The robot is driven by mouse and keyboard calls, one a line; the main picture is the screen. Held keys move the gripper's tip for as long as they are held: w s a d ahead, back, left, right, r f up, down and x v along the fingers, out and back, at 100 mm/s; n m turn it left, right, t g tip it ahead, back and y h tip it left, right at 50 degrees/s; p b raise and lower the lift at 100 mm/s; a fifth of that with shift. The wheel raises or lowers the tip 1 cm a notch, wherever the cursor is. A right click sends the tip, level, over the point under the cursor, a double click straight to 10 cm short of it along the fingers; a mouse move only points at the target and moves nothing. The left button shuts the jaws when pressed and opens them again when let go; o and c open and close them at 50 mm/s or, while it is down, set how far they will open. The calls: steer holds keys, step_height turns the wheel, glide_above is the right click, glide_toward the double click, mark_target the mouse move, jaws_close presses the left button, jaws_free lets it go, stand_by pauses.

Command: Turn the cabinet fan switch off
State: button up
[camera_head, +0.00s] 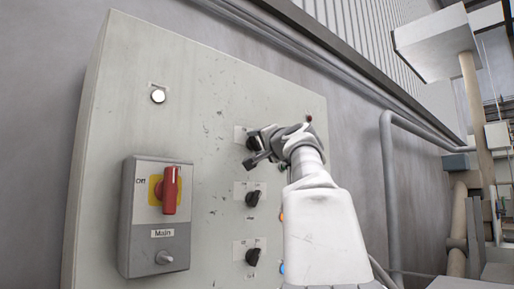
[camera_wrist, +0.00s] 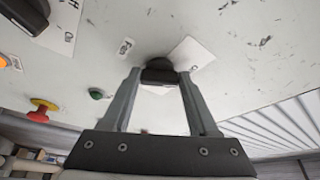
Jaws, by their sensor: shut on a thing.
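The grey cabinet panel (camera_head: 180,90) carries a column of three black rotary switches. The top black rotary switch (camera_head: 252,143) has a white label behind it, too small to read. My gripper (camera_head: 258,148) reaches it from the right and partly covers it. In the wrist view, the switch (camera_wrist: 159,68) sits between the two fingertips of my gripper (camera_wrist: 159,77), which is shut on it. White label pieces (camera_wrist: 192,52) show on both sides of it. The exact pointer angle of the switch cannot be told.
Below are the middle black switch (camera_head: 253,198) and the lower black switch (camera_head: 253,256). A main switch box (camera_head: 155,235) with a red handle (camera_head: 170,190) projects at the left. A white lamp (camera_head: 158,96) is above it. A grey pipe (camera_head: 390,190) runs at the right.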

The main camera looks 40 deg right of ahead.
steer(key=o, duration=1.4)
steer(key=b+v, duration=0.8)
steer(key=v, duration=0.9)
steer(key=shift+s, duration=0.2)
